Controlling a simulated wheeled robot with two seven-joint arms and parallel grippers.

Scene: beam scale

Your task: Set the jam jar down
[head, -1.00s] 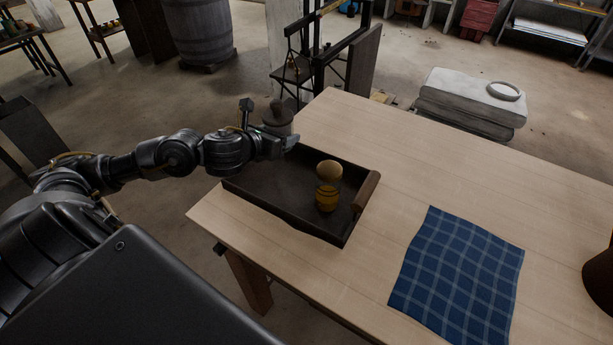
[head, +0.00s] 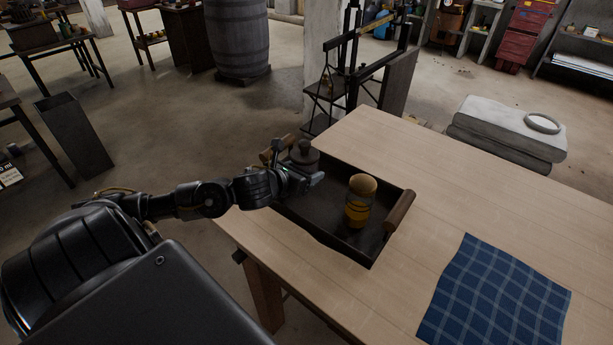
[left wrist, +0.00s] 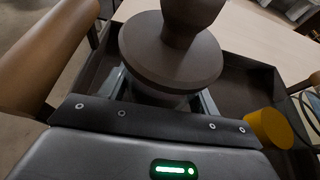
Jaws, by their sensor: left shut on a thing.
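The jam jar, as I take it, is a dark brown round thing with a knobbed top (head: 305,153). It is upright in my left gripper (head: 299,173), at the far left part of the dark tray (head: 330,236). In the left wrist view its wide lid and knob (left wrist: 172,50) fill the top middle, between the fingers of my left gripper (left wrist: 163,98), which is shut on it. Its base is hidden, so I cannot tell whether it touches the tray floor. My right gripper is out of view.
An amber jar with a wooden-looking lid (head: 360,203) stands in the tray, to the right of my gripper. The tray has wooden handles (head: 400,211). A blue checked cloth (head: 495,297) lies on the pale table (head: 430,170). The beam scale (head: 352,70) stands behind.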

